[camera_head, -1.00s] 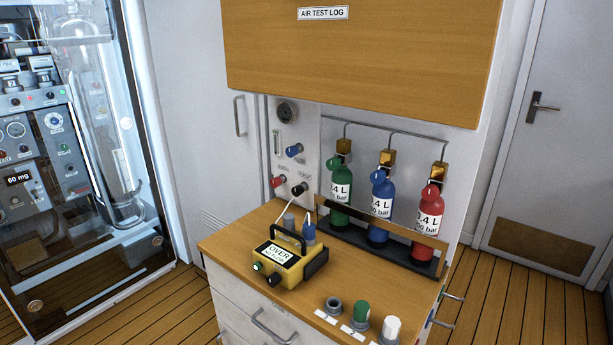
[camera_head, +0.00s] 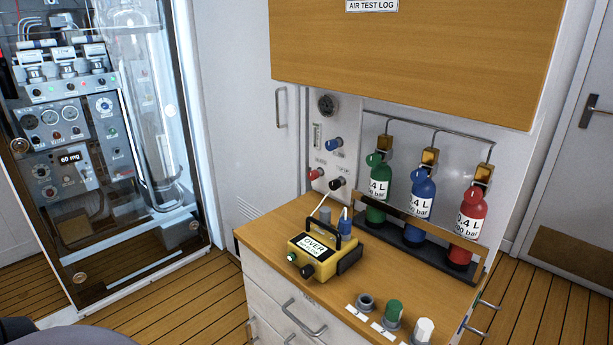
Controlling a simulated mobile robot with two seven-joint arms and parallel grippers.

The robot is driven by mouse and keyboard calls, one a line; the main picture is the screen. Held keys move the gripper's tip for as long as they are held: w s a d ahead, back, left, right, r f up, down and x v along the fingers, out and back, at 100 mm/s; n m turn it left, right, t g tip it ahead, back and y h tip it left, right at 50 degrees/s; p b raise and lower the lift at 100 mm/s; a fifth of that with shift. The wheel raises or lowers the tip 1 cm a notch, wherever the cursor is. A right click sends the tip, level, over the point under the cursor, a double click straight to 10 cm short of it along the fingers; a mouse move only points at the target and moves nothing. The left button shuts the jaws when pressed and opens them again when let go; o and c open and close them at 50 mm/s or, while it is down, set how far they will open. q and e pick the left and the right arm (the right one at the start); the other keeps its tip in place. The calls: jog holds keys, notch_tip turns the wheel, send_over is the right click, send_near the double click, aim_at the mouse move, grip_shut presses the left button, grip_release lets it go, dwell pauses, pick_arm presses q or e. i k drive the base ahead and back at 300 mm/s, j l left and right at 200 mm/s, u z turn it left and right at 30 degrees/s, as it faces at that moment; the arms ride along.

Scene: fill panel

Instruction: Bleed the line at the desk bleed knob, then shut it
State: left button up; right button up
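A wooden-topped desk (camera_head: 262,233) stands in the middle of the view. On the light panel behind it are a blue knob (camera_head: 333,143), a red knob (camera_head: 317,174) and a black knob (camera_head: 337,184). Their small labels are too blurred to read, so I cannot tell which is the bleed knob. A yellow test box (camera_head: 322,257) on the desk reads "OVER" and has a small green knob (camera_head: 292,257) and a black knob (camera_head: 307,271) on its front. A thin pale tube rises from near the box toward the panel. Neither gripper is in view.
Green (camera_head: 376,210), blue (camera_head: 420,205) and red (camera_head: 470,225) bottles stand in a rack at the desk's back. Numbered fittings line its front right edge (camera_head: 390,320). A wooden cabinet (camera_head: 410,50) hangs above. A glass-fronted cabinet (camera_head: 100,130) stands left. Floor shows between them.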

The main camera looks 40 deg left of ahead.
aim_at(312, 175)
jog(key=u, duration=1.2)
jog(key=i+j+z, duration=0.1)
jog(key=j, duration=0.3)
jog(key=i+j+z, duration=0.1)
jog(key=i+j, duration=0.2)
jog(key=i+j+z, duration=0.1)
jog(key=j, duration=0.4)
jog(key=i+j+z, duration=0.15)
jog(key=j, duration=0.3)
jog(key=i+j+z, duration=0.1)
jog(key=i+j, duration=0.15)
jog(key=j, duration=0.2)
jog(key=i+j+z, duration=0.1)
jog(key=j, duration=0.35)
jog(key=i+j+z, duration=0.1)
jog(key=j, duration=0.4)
jog(key=i+j+z, duration=0.1)
jog(key=j, duration=0.35)
jog(key=i+j+z, duration=0.1)
jog(key=i+j, duration=0.25)
